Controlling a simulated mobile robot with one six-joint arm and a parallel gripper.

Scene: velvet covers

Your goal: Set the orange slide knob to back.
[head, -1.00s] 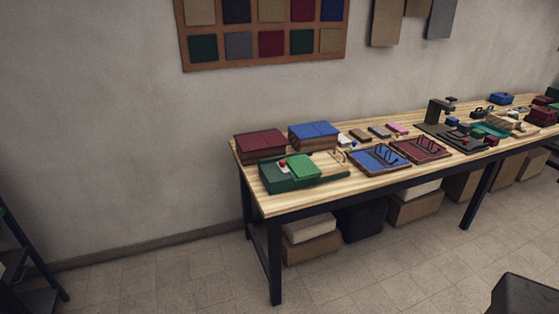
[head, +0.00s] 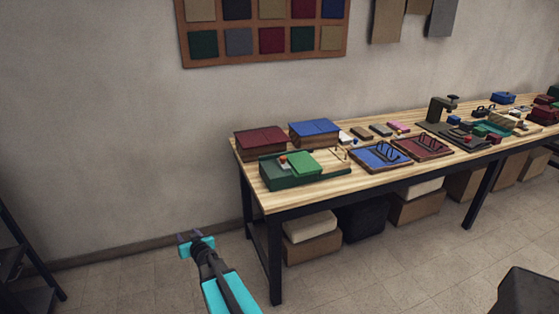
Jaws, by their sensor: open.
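A small orange knob (head: 283,158) sits on a dark green case (head: 280,181) at the near left end of the wooden table. A brighter green block (head: 305,163) lies on the same case, just right of the knob. The knob is small here, and I cannot tell its exact slide position. My gripper (head: 192,236) is in the lower left of the view, open and empty. It is in front of the table's left end, well apart from the knob and the case.
A red-topped box (head: 262,141) and a blue-topped box (head: 314,131) stand behind the green case. A blue tray (head: 365,163) and a dark red tray (head: 434,153) lie to its right.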

